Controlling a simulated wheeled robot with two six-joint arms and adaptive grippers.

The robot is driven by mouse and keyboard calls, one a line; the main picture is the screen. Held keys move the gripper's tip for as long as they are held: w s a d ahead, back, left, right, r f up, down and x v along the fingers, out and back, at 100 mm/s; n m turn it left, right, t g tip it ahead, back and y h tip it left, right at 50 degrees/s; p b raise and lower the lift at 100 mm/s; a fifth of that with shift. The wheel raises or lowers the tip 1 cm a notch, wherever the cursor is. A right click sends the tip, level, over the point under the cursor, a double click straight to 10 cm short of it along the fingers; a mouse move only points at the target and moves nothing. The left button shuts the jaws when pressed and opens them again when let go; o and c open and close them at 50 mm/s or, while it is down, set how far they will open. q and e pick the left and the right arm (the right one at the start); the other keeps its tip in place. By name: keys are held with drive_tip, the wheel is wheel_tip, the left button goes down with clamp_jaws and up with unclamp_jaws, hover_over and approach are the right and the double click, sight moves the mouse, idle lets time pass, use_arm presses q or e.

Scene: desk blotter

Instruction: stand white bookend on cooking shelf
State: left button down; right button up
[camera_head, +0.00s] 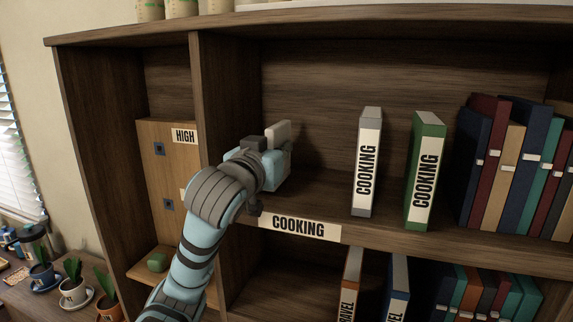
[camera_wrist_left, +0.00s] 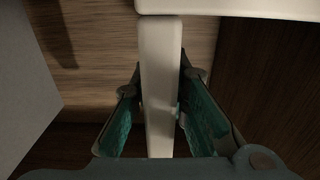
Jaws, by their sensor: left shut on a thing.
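The white bookend (camera_head: 281,132) is at the left end of the cooking shelf (camera_head: 322,190), partly hidden behind my left gripper (camera_head: 266,160). In the left wrist view, the upright plate of the bookend (camera_wrist_left: 161,75) passes between the two teal-padded fingers of my left gripper (camera_wrist_left: 160,105), which is shut on it. A wider white part of it crosses the top of that view. I cannot tell whether its bottom touches the shelf. My right gripper is not in view.
A grey cooking book (camera_head: 367,160) and a green cooking book (camera_head: 425,170) stand upright right of the gripper, with a gap between. Several books (camera_head: 505,165) fill the right end. A wooden divider (camera_head: 210,100) is close on the left. Travel books stand below.

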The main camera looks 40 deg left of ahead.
use_arm(q)
drive_tip(key=shift+f, duration=0.85)
drive_tip(key=shift+d, duration=0.1)
drive_tip(key=c, duration=1.6)
unclamp_jaws()
drive_tip(key=shift+o, duration=0.2)
